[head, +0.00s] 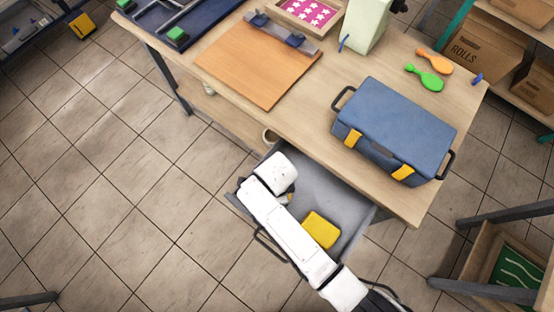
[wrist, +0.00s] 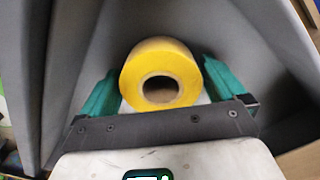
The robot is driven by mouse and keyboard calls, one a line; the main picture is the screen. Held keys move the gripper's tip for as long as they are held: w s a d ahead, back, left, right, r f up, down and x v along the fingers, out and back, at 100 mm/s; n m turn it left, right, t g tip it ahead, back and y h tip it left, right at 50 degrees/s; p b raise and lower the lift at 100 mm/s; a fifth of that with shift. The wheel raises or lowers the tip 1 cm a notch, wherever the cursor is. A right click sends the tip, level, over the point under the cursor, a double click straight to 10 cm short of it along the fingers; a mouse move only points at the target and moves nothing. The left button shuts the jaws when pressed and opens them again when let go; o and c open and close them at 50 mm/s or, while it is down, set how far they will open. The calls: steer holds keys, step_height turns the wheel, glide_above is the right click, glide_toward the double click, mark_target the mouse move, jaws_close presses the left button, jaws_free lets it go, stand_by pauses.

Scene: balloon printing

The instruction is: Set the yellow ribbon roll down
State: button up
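The yellow ribbon roll (wrist: 162,58) is in the wrist view, its round end with the brown cardboard core facing the camera. My gripper (wrist: 160,72) has its teal fingers on either side of the roll, up against it, and looks shut on it. Grey drawer walls surround them. In the head view my white arm reaches over the open grey drawer (head: 318,187) and hides most of the gripper and roll. Whether the roll touches the drawer floor cannot be told.
A yellow block-like thing (head: 320,230) lies in the drawer beside my arm. The wooden table (head: 305,118) above the drawer holds a blue toolbox (head: 398,124), an orange board (head: 257,62) and two small paddles. Tiled floor (head: 110,195) is clear at left.

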step_height(320, 180, up, 12)
steer(key=shift+r+p, duration=0.15)
steer(key=shift+p, duration=0.25)
stand_by(0.3)
steer(key=shift+d, duration=0.1)
steer(key=s+d+r+n, duration=0.1)
steer(key=s+d+n, duration=0.3)
steer(key=d, duration=0.5)
steer(key=s+d+r+n, duration=0.1)
steer(key=s+d+n, duration=0.4)
steer(key=d, duration=0.4)
steer(key=s+d+r+n+t, duration=0.1)
steer(key=s+d+r+n, duration=0.1)
steer(key=s+d+n, duration=0.2)
steer(key=shift+s+d+n, duration=0.1)
steer(key=shift+d+n, duration=0.65)
steer(key=shift+d, duration=0.55)
steer(key=shift+s+d+n, duration=0.1)
steer(key=shift+d+n, duration=0.65)
steer(key=shift+d, duration=0.55)
steer(key=shift+s, duration=0.1)
